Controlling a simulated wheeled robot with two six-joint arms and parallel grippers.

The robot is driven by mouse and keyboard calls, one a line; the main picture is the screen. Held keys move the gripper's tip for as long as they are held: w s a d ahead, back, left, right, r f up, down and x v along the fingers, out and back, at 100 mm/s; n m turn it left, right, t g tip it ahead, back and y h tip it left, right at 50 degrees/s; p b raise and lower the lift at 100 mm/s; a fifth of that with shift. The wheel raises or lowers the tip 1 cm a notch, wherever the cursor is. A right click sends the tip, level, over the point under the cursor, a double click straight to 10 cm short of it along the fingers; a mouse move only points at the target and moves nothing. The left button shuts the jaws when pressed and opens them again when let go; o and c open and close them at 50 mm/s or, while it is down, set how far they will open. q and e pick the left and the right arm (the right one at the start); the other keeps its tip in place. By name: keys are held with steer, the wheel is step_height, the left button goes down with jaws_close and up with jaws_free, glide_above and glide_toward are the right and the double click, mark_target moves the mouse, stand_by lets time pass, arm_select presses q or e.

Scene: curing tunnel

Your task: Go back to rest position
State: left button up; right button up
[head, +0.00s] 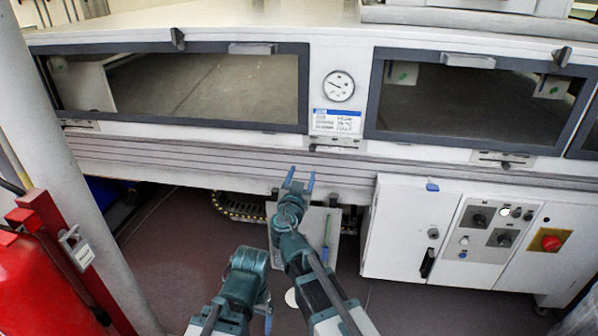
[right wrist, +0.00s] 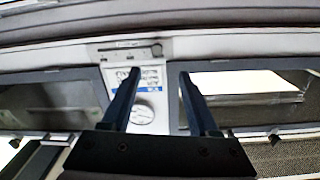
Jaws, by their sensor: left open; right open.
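My right gripper (head: 301,177) is raised in front of the tunnel's lower front ledge in the head view. Its two blue fingers are apart with nothing between them. In the right wrist view the same gripper (right wrist: 160,78) is open, with the tunnel's label and gauge seen upside down beyond the fingers. My left gripper (head: 267,316) is low at the bottom of the head view, left of the right arm, pointing downward. It is partly hidden by its own arm. I see nothing held by it.
The curing tunnel (head: 200,152) spans the view, with dark windows, a round gauge (head: 339,86) and a label (head: 337,121). A control cabinet (head: 405,225) with a red button (head: 551,243) stands right. A pale post (head: 62,165) and a red padlocked frame (head: 75,250) stand left.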

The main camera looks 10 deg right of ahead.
steer(key=s+d+f+g+h+p, duration=0.15)
steer(key=s+d+g+p, duration=0.25)
steer(key=s+g+p, duration=0.55)
arm_select(q)
step_height(320, 180, up, 19)
steer(key=p, duration=0.9)
steer(key=shift+f, duration=0.15)
arm_select(e)
steer(key=s+a+n+g+y, duration=0.3)
steer(key=s+a+n+g, duration=0.1)
steer(key=s, duration=0.6)
steer(key=s+a+f+n+g+y, duration=0.1)
steer(key=s+a+n+g+y, duration=0.2)
steer(key=s, duration=0.7)
steer(key=shift+s+a+f+n+g, duration=0.25)
steer(key=shift+a+n+g, duration=0.4)
steer(key=shift+n, duration=0.45)
arm_select(q)
steer(key=shift+c, duration=0.2)
arm_select(e)
steer(key=shift+w, duration=0.1)
steer(key=shift+c, duration=0.2)
